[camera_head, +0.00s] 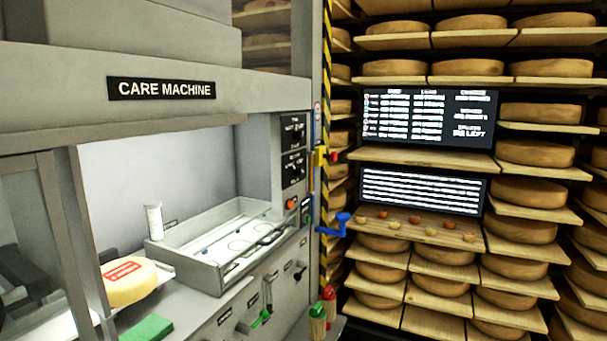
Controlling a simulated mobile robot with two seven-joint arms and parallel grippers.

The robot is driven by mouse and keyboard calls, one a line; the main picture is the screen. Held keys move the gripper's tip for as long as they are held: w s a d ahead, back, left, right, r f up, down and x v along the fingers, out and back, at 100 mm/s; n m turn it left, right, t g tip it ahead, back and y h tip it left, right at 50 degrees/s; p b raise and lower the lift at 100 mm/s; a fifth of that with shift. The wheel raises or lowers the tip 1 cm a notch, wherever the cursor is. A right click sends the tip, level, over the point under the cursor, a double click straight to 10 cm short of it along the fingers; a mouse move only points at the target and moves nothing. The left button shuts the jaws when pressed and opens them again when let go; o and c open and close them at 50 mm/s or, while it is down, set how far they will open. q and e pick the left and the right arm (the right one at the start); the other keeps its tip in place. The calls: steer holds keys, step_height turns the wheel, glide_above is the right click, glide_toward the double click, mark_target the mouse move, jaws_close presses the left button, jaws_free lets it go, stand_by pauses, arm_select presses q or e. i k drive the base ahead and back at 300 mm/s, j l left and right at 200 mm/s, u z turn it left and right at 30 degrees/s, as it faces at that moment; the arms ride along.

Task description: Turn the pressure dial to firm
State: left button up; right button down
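The care machine (270,88) fills the left side of the head view. Two black control panels with small dark knobs are on its right post, an upper one (293,132) and a lower one (293,169). Their labels are too small to read, so I cannot tell which knob is the pressure dial or where it points. An orange button (291,204) sits below them. A dark knob (300,272) and a green-tipped lever (262,318) are on the lower front. Neither of my grippers is recognisable in view.
A pale cheese wheel with a red label (130,282), a green block (147,328), a white cylinder (153,220) and a metal tray (185,267) are in the machine. A blue crank (335,225) sticks out at right. Cheese shelves (420,158) and two screens (428,118) stand behind.

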mark_target(298, 172)
steer(key=i+l, duration=0.3)
steer(key=i+l+u, duration=0.1)
steer(key=i+l, duration=0.15)
steer(key=l, duration=0.15)
steer(key=i+l, duration=0.25)
steer(key=l, duration=0.15)
steer(key=i+l+u, duration=0.1)
steer(key=i+l, duration=0.45)
steer(key=l, duration=0.25)
steer(key=i+l+u, duration=0.1)
steer(key=i+l, duration=0.15)
steer(key=l, duration=0.15)
steer(key=i+l, duration=0.25)
steer(key=l, duration=0.15)
steer(key=i+l+u, duration=0.1)
steer(key=l, duration=0.3)
steer(key=i, duration=0.15)
